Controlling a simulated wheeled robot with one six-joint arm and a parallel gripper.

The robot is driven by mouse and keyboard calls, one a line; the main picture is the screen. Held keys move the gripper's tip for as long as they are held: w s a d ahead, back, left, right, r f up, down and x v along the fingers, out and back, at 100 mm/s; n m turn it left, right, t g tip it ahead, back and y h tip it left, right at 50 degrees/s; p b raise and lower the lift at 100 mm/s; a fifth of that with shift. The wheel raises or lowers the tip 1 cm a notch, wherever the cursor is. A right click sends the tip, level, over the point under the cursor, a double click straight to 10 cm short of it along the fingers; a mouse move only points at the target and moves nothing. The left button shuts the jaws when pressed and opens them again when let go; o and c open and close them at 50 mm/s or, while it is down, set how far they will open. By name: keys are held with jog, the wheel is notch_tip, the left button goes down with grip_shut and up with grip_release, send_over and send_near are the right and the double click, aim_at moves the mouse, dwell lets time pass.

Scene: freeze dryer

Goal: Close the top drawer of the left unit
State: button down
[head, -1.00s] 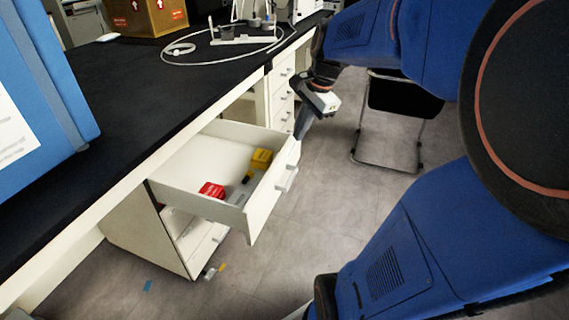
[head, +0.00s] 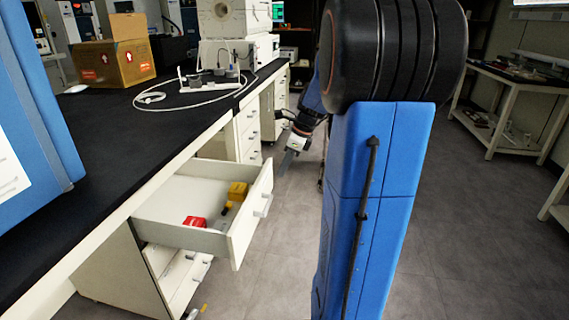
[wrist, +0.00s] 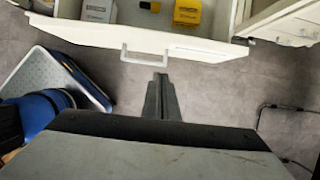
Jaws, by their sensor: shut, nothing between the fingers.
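The top drawer (head: 240,228) of the left unit (head: 150,272) is pulled well out from under the black bench. Its inside holds a red box (head: 194,222) and a yellow box (head: 238,191). Its front has a light handle (head: 264,206), which also shows in the wrist view (wrist: 144,58). My gripper (head: 284,172) is shut and empty, in the aisle beyond the drawer front and to its right.
Lower drawers (head: 182,280) stand under the open one. Another drawer unit (head: 248,130) is farther along the bench. The black benchtop (head: 110,130) carries a cardboard box (head: 113,62) and a cable (head: 150,98). The floor (head: 440,230) to the right is clear, with a side table beyond.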

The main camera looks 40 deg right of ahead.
jog(key=w+a+f, duration=0.2)
jog(key=f, duration=0.1)
jog(key=w+a+f, duration=0.1)
jog(key=f, duration=0.1)
jog(key=shift+w, duration=0.35)
jog(key=shift+w+a+r, duration=0.1)
jog(key=shift+w+a, duration=0.25)
jog(key=shift+w, duration=0.15)
jog(key=w+a, duration=0.9)
jog(key=w, duration=0.2)
jog(key=w+a, duration=0.8)
jog(key=w, duration=0.3)
jog(key=shift+w+a, duration=0.35)
jog(key=shift+s+d, duration=0.1)
